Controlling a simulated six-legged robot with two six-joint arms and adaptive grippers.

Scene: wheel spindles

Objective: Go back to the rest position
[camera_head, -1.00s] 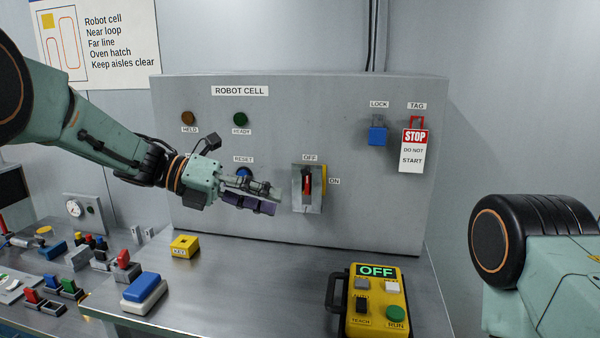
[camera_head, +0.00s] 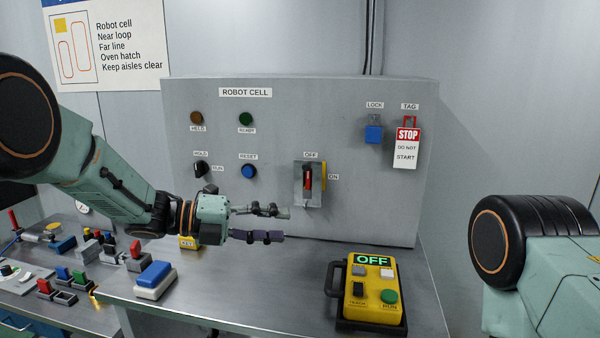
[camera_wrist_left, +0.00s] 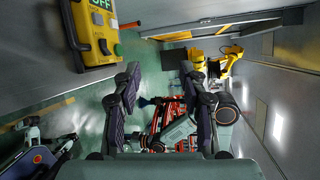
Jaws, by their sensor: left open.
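My left gripper (camera_head: 268,222) is open and empty in the head view, in front of the grey robot cell panel (camera_head: 330,220), below the reset button and left of the red-handled switch (camera_head: 308,180). It touches none of the controls that I can see. In the left wrist view the two fingers of the left gripper (camera_wrist_left: 164,100) stand wide apart with nothing between them. My right arm (camera_head: 550,265) shows at the lower right of the head view; its gripper is out of frame.
A yellow pendant (camera_head: 374,292) reading OFF lies on the bench. A blue-and-white button box (camera_head: 155,281) and a yellow key box (camera_head: 187,243), partly behind my left arm, stand left. A blue lock (camera_head: 373,134) and a STOP tag (camera_head: 407,148) hang on the panel.

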